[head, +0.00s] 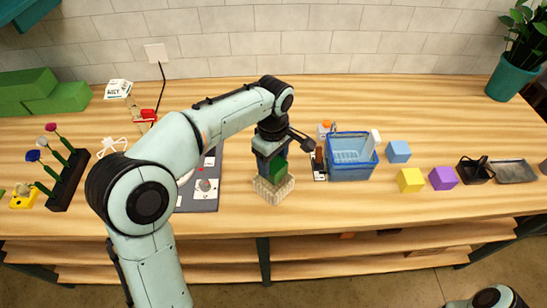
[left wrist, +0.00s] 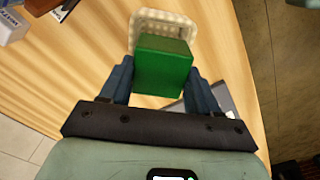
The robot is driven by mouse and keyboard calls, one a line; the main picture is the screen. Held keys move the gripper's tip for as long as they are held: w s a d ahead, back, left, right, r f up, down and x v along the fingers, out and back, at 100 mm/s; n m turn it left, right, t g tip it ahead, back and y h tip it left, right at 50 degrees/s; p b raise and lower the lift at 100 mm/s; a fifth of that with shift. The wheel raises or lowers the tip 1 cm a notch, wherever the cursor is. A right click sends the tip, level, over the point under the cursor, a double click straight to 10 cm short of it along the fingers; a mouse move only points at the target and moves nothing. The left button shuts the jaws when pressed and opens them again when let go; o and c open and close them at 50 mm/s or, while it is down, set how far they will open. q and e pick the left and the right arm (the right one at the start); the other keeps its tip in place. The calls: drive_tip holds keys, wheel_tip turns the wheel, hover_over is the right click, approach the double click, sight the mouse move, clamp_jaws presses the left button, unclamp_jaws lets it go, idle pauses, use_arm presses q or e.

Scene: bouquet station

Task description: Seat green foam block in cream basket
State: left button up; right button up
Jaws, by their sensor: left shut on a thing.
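The green foam block (left wrist: 163,65) is between the two fingers of my left gripper (left wrist: 162,88) in the left wrist view. My left gripper (head: 273,168) also shows in the head view, pointing down and shut on the green foam block (head: 279,170). The cream basket (head: 273,190) stands on the table under the gripper, and the block's lower part is at or inside its rim. The basket (left wrist: 188,22) shows behind the block in the left wrist view. I cannot tell whether the block touches the basket's floor. My right gripper is not in view.
A blue basket (head: 351,170) stands right of the cream basket. Blue (head: 398,151), yellow (head: 410,180) and purple (head: 442,178) blocks lie further right. A grey mat (head: 209,196) lies to the left, with a flower rack (head: 68,181) beyond. The table front near the basket is clear.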

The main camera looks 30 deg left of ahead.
use_arm(q)
drive_tip(key=shift+f+b, duration=0.9)
drive_tip(key=shift+f, duration=0.6)
drive_tip(key=shift+f+b, duration=0.6)
drive_tip(key=shift+f, duration=0.5)
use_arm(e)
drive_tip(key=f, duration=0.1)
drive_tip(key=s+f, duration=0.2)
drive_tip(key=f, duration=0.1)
use_arm(q)
drive_tip(key=shift+f, duration=0.1)
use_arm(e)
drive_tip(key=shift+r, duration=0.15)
use_arm(q)
drive_tip(key=o, duration=1.4)
